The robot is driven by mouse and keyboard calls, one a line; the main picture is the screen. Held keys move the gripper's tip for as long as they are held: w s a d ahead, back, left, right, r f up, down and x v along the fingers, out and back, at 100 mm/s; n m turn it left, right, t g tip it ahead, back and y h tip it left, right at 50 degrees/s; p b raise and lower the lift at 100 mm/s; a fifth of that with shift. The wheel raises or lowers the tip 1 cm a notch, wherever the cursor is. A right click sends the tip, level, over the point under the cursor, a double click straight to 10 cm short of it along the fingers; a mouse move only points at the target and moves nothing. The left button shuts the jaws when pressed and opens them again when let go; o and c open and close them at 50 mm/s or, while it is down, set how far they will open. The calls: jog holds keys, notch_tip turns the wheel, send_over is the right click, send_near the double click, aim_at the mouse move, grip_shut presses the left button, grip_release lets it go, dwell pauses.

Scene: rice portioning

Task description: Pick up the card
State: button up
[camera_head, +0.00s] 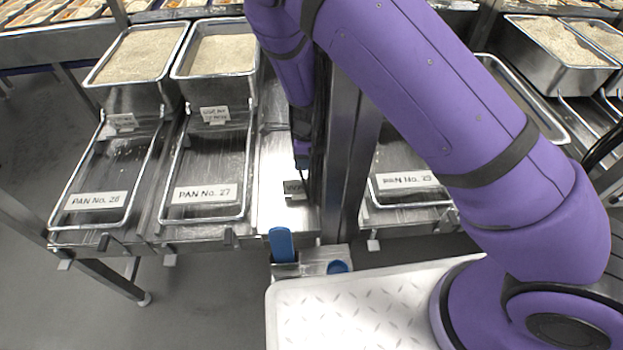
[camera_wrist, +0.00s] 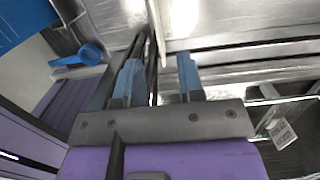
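Several white cards show. Large ones read PAN No. 26 (camera_head: 97,201), PAN No. 27 (camera_head: 205,193) and PAN No. 25 (camera_head: 406,180) on the front racks. Small cards hang on the left pan (camera_head: 122,121) and the pan beside it (camera_head: 214,115). In the wrist view a small tag (camera_wrist: 281,133) hangs on a wire rack at the right. My gripper (camera_wrist: 160,77) has its blue fingers apart, with nothing visible held between them.
Two rice-filled pans (camera_head: 137,60) (camera_head: 217,54) stand at the back left, with wire racks in front. A steel post (camera_head: 348,150) rises close beside my arm. A blue-handled tool (camera_head: 282,244) stands in a metal holder (camera_head: 318,262). More rice pans (camera_head: 555,55) stand at right.

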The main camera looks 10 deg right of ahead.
notch_tip(320, 180, down, 5)
send_over(301, 194)
jog(key=shift+w+f, duration=0.15)
jog(key=shift+f, duration=2.75)
jog(key=shift+f, duration=0.25)
jog(key=shift+c, duration=0.4)
grip_shut()
